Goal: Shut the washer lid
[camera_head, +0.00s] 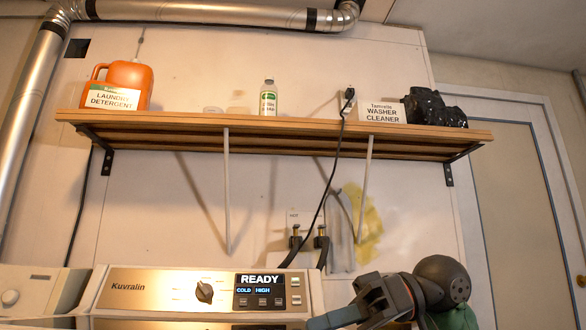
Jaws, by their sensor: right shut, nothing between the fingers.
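The washer's control panel (200,292) is at the bottom of the head view. It is beige and marked Kuvralin, with a dark knob and a display reading READY, COLD and HIGH. A second pale strip (170,324) runs below it at the picture's bottom edge; I cannot tell whether it is the lid. The rest of the washer is out of view. My right gripper (330,319) is at the lower edge, beside the panel's right end, shut and empty, pointing left. I cannot tell whether it touches the washer. My left gripper is not in view.
A wooden shelf (280,133) above holds an orange detergent jug (126,84), a small bottle (268,98), a washer cleaner box (382,112) and a dark bundle (432,106). A black cord (326,195) hangs down behind the panel. Another white appliance (38,291) stands left.

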